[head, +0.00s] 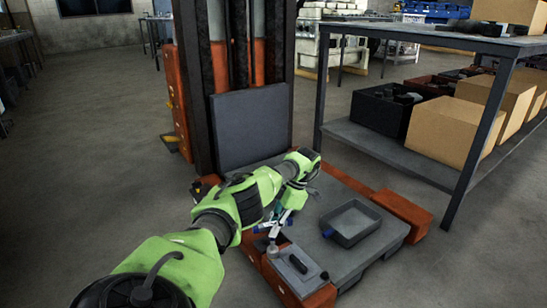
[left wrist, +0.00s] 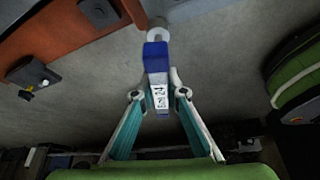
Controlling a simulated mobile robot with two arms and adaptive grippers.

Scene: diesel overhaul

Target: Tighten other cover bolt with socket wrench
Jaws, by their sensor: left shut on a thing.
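My left gripper (head: 274,234) reaches down over the near left corner of a low orange-edged platform. In the left wrist view its two fingers (left wrist: 158,96) are shut on a blue and grey tool (left wrist: 156,58), which looks like the socket wrench. A pale round part (left wrist: 157,34) shows at the tool's far end. In the head view a small silver round part (head: 273,251) shows just below the fingers, beside a grey box with a black handle (head: 297,279). I cannot tell whether it touches anything. No cover bolt can be made out. My right gripper is out of view.
A grey tray (head: 352,240) lies on the platform to the right, with a small blue piece at its left edge. A grey two-level table (head: 395,150) with cardboard boxes (head: 452,130) and a black bin stands at the right. The floor at left is clear.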

